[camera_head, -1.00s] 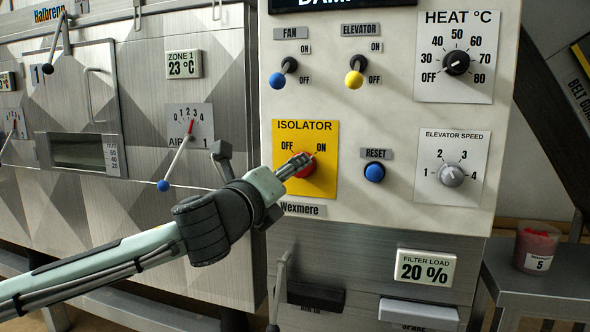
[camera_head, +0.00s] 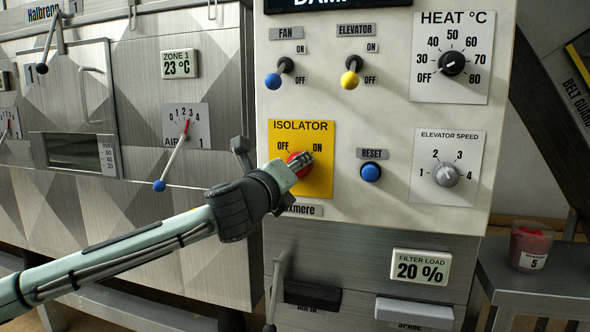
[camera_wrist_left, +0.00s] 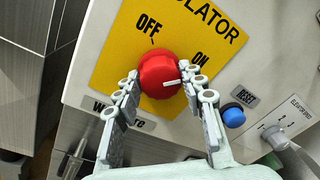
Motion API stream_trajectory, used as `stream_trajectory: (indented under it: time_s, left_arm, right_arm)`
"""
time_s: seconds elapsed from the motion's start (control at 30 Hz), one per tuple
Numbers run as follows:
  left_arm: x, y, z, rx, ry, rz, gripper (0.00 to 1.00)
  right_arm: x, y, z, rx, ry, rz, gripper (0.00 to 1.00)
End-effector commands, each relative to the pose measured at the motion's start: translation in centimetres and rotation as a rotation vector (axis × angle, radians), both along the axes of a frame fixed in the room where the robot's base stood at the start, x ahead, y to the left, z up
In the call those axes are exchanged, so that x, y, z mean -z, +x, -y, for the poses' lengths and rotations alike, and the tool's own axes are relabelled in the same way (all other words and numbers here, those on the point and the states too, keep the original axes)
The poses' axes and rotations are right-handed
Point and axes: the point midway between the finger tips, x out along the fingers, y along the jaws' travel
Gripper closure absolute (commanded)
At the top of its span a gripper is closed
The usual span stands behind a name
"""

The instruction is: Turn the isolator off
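The isolator is a round red knob (camera_head: 294,158) on a yellow plate (camera_head: 318,185) marked OFF at upper left and ON at upper right. In the left wrist view, the knob (camera_wrist_left: 158,72) has a white mark on its right side, on the ON side. My left gripper (camera_head: 301,162) is at the knob and hides part of it in the head view. In the left wrist view, the fingers of the left gripper (camera_wrist_left: 160,82) stand open on either side of the knob, close to its edges. Whether they touch it cannot be told. My right gripper is not in view.
A blue reset button (camera_head: 371,172) is right of the plate, with an elevator speed knob (camera_head: 446,175) beyond it. Fan (camera_head: 274,80) and elevator (camera_head: 350,79) levers are above. A blue-tipped air lever (camera_head: 160,185) hangs at left. A handle (camera_head: 276,285) stands below.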

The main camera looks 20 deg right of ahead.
Motion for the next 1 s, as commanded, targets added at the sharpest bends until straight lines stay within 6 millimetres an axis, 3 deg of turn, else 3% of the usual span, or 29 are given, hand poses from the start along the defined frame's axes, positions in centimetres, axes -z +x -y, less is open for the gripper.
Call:
stream_trajectory:
  time_s: [0.03,0.13,0.57,1.0]
  left_arm:
    - [0.0,0.0,0.0,0.0,0.0,0.0,0.77]
    - [0.0,0.0,0.0,-0.001,0.0,-0.001,0.89]
    - [0.1,0.0,0.0,0.0,-0.08,-0.056,0.89]
    - [0.1,-0.1,0.1,0.001,-0.394,-0.27,0.89]
  right_arm:
    - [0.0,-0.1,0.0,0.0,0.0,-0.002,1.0]
    - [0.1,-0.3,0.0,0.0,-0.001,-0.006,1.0]
    - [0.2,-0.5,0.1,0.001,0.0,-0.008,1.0]
    - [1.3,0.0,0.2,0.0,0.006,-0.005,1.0]
